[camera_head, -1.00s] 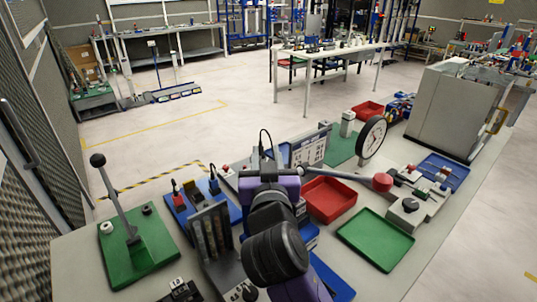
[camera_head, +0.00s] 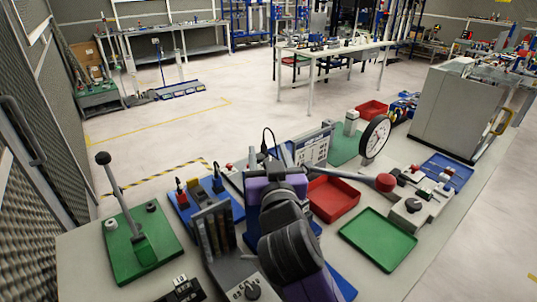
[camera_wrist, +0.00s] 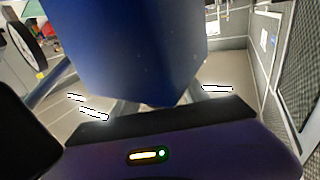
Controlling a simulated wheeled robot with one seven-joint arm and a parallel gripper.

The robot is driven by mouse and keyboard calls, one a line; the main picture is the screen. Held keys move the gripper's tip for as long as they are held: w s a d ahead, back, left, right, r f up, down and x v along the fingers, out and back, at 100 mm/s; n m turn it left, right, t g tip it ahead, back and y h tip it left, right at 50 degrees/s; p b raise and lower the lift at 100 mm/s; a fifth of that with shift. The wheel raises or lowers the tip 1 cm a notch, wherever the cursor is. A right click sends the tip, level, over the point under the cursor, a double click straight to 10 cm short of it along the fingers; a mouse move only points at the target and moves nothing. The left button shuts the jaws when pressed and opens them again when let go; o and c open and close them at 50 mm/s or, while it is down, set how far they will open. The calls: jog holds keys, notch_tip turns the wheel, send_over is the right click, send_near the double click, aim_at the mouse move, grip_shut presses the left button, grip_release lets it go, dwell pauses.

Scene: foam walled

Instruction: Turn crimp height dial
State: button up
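I cannot be sure which part is the crimp height dial. A black round knob (camera_head: 253,292) sits on a grey device at the front, left of my arm. Another black knob (camera_head: 412,205) sits on a grey bench device at the right. My gripper (camera_wrist: 158,108) is mostly behind my black and purple arm in the head view. In the wrist view a large blue body (camera_wrist: 130,45) hangs very close and hides the fingertips. Grey finger parts show only partly below it, so the opening cannot be read. Whether it touches the blue body cannot be told.
A red-ended lever (camera_head: 385,182) reaches across the bench near a round gauge (camera_head: 375,138). A red bin (camera_head: 332,198) and a green tray (camera_head: 377,238) stand right of my arm. A green lever base (camera_head: 142,246) stands at the left.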

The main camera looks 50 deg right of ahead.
jog(key=shift+s+a+f, duration=0.1)
jog(key=shift+s+a, duration=0.15)
jog(key=shift+a, duration=0.05)
jog(key=v, duration=0.5)
jog(key=shift+s+r, duration=0.1)
jog(key=shift+r, duration=0.15)
jog(key=shift+p+v, duration=0.85)
jog(key=shift+p, duration=0.05)
jog(key=shift+a+f, duration=0.1)
jog(key=shift+f, duration=0.05)
